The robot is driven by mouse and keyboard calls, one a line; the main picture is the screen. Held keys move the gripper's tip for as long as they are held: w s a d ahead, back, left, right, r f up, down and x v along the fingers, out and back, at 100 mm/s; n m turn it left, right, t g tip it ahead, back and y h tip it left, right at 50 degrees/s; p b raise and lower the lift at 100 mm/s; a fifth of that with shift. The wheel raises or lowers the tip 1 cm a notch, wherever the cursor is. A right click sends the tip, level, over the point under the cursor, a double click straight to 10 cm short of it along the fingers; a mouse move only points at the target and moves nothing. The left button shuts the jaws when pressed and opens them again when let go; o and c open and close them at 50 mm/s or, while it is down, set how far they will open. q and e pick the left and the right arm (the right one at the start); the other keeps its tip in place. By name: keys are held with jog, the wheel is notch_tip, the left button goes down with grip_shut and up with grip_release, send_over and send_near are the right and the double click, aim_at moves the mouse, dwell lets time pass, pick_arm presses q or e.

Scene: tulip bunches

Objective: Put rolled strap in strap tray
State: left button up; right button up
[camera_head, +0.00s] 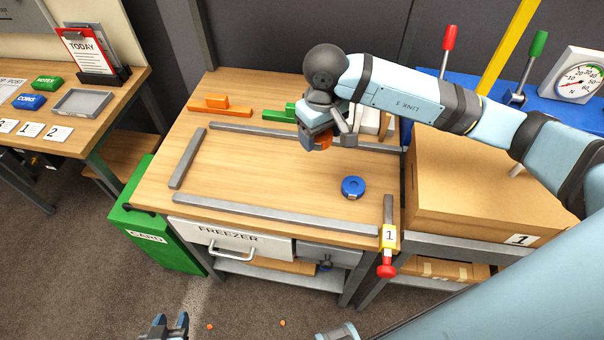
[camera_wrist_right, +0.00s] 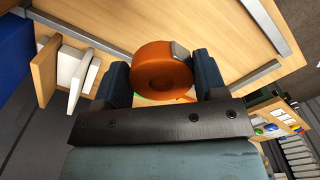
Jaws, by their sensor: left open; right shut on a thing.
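An orange rolled strap (camera_head: 322,141) is held by my right gripper (camera_head: 328,136) above the back right of the wooden bench. In the right wrist view the orange roll (camera_wrist_right: 160,70) sits between the two dark fingers of this gripper (camera_wrist_right: 164,88). A blue roll (camera_head: 353,187) lies on the bench to the right, apart from the gripper. My left gripper (camera_head: 170,327) is open and empty at the bottom edge, low in front of the bench. A shallow grey tray (camera_head: 82,103) lies on the left desk; no label shows whether it is the strap tray.
Orange (camera_head: 220,106) and green (camera_head: 280,113) blocks stand at the back. A cardboard box (camera_head: 480,180) is at the right. A red-and-yellow handle (camera_head: 388,255) hangs at the front right corner.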

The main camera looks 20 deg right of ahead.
jog(key=p, duration=0.2)
send_over(317, 189)
notch_tip(317, 189, down, 14)
jog(key=shift+a, duration=0.1)
notch_tip(317, 189, down, 4)
jog(key=shift+f+p, duration=0.15)
jog(key=shift+p, duration=0.35)
jog(key=shift+f+b, duration=0.35)
jog(key=shift+f, duration=0.05)
jog(key=o, duration=0.9)
jog(key=shift+r, duration=0.1)
jog(key=shift+o, duration=0.2)
jog(key=shift+r, duration=0.1)
